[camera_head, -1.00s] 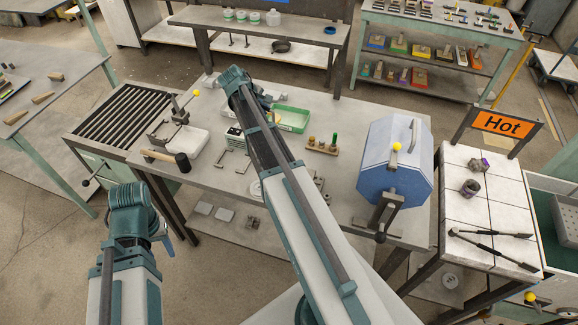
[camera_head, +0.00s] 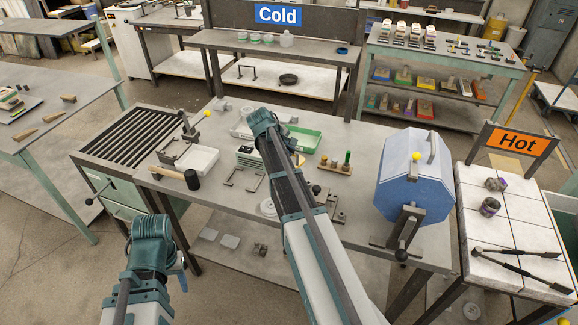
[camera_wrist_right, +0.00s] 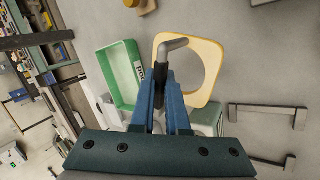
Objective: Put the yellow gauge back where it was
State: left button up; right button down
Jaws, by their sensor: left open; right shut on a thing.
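The yellow gauge (camera_wrist_right: 214,66), a plate with a yellow rim and a large round hole, shows in the right wrist view. A grey bent handle (camera_wrist_right: 172,44) overlaps its corner and runs between the blue fingers of my right gripper (camera_wrist_right: 160,88), which is shut on it. In the head view my right arm hides that gripper, above the bench near the green tray (camera_head: 303,139). The green tray also shows left of the gauge in the wrist view (camera_wrist_right: 122,76). My left gripper (camera_head: 181,272) is open, low at the left, in front of the bench and away from the gauge.
The grey bench holds a white tray (camera_head: 203,160), a black mallet (camera_head: 192,179), a wooden peg stand (camera_head: 336,168) and a large blue drum (camera_head: 403,190). A white-tiled hot table (camera_head: 510,230) stands at the right. The cold shelf (camera_head: 270,45) is behind.

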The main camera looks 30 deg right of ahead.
jog(key=shift+f, duration=0.1)
notch_tip(320, 180, down, 4)
jog(key=b, duration=0.3)
jog(key=shift+b, duration=0.35)
jog(key=c, duration=1.3)
grip_release()
jog(key=o, duration=0.4)
